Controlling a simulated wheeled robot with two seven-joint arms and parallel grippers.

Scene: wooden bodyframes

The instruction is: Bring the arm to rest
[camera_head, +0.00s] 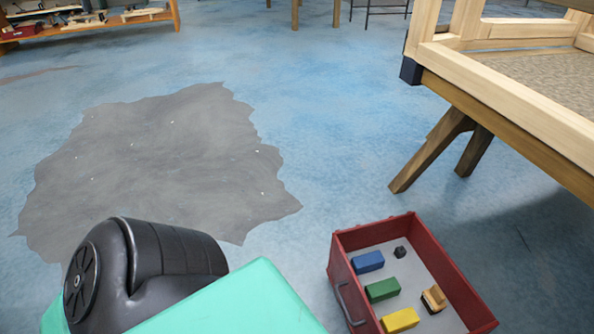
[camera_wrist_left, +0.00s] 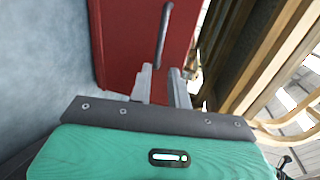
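My left gripper (camera_wrist_left: 161,75) shows in the left wrist view. Its two grey fingers are apart with a gap between them, and I see nothing held in it. Beyond the fingertips is a red box wall (camera_wrist_left: 125,40) with a grey bar handle (camera_wrist_left: 164,32). I cannot tell how far the fingertips are from the wall. In the head view, a black and teal part of my own arm fills the lower left, but no gripper shows there. My right gripper is in neither view.
A red open box (camera_head: 343,262) stands at lower right, holding a blue block (camera_head: 367,262), a green block (camera_head: 382,289), a yellow block (camera_head: 400,320) and small pieces. A wooden table (camera_head: 470,98) bears a wooden frame (camera_head: 510,90). Blue floor (camera_head: 320,110) at centre is clear.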

